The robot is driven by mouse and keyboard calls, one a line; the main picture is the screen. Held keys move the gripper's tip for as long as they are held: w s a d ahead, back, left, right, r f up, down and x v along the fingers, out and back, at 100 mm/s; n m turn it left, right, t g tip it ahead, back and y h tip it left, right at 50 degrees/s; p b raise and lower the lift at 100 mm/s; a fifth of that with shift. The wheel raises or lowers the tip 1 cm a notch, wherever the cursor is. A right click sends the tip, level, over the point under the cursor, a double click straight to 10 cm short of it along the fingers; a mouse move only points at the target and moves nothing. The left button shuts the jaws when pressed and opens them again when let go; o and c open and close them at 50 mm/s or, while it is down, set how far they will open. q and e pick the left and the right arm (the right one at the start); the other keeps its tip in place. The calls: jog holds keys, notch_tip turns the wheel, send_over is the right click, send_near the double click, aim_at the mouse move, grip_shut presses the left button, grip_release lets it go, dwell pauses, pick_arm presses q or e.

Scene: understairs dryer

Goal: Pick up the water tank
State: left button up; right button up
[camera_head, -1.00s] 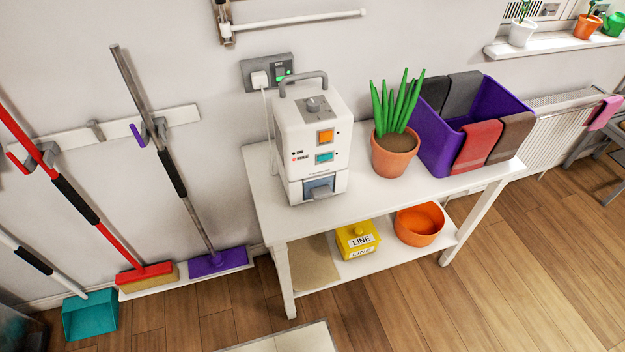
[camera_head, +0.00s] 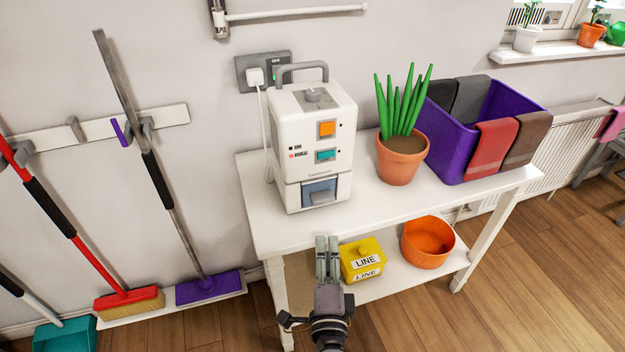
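A white appliance (camera_head: 312,145) with a grey top handle stands on the white table. The water tank (camera_head: 320,192) appears to be the blue-grey front part with a grey grip, set into the bottom of this appliance. My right gripper (camera_head: 328,245) is in front of the table's front edge, below and apart from the tank. Its two grey fingers are side by side, close together, with nothing seen between them. My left gripper is not in view.
A potted plant (camera_head: 402,155) and a purple bin (camera_head: 455,140) with cloths stand right of the appliance. A yellow box (camera_head: 362,262) and an orange bowl (camera_head: 427,244) are on the lower shelf. A cord runs from the appliance to a wall socket (camera_head: 262,72). Brooms hang at left.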

send_near(325, 202)
jog(key=w, duration=0.4)
jog(key=shift+w+d+f, duration=0.1)
jog(key=shift+w+f, duration=0.05)
jog(key=shift+w, duration=2.6)
jog(key=shift+c, duration=0.2)
grip_shut()
jog(key=shift+s, duration=0.1)
jog(key=shift+r, duration=0.2)
